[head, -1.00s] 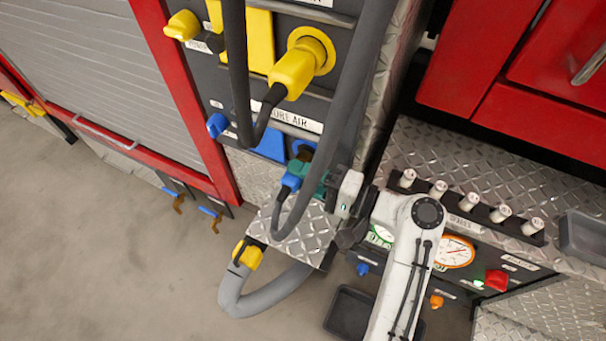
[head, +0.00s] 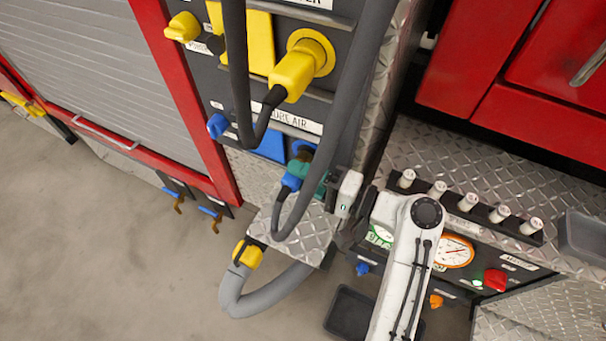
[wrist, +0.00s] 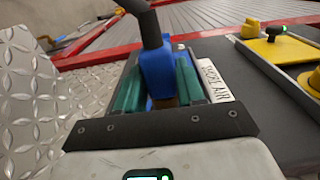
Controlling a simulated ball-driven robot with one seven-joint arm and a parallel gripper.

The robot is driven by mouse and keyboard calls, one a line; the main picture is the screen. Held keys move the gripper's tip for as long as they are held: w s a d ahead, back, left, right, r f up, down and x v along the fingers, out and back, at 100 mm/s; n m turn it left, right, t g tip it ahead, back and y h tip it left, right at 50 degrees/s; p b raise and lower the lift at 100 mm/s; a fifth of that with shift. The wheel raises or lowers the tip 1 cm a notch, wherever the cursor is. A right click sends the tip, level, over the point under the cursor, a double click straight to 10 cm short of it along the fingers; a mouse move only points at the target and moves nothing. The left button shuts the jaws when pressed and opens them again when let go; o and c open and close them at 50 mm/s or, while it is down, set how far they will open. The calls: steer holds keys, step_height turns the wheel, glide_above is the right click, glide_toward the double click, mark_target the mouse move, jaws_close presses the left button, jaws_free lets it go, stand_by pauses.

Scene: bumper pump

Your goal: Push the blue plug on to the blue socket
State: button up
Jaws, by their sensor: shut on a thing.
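The blue plug (head: 291,181) sits between the green fingers of my gripper (head: 308,180), its dark hose looping down from it. In the wrist view the plug (wrist: 157,72) stands between the two green fingers of my gripper (wrist: 160,88), which are shut on it. The blue socket (head: 302,147) is in the dark panel right behind the plug, below the "SHORE AIR" label. My fingers and the plug partly cover it. The plug lies close against the socket; I cannot tell how deep it is in.
A yellow plug (head: 292,75) sits in its yellow socket above, and its dark hose hangs past the panel. A thick grey hose (head: 345,110) crosses close to my gripper. A diamond-plate step (head: 300,235) lies below. A gauge panel (head: 455,252) is at the right.

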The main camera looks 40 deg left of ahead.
steer(key=shift+w+a, duration=0.1)
steer(key=shift+w, duration=0.25)
stand_by(0.3)
steer(key=o, duration=1.1)
steer(key=shift+c, duration=0.2)
steer(key=b+v, duration=0.2)
steer(key=v, duration=0.8)
steer(key=shift+d, duration=0.4)
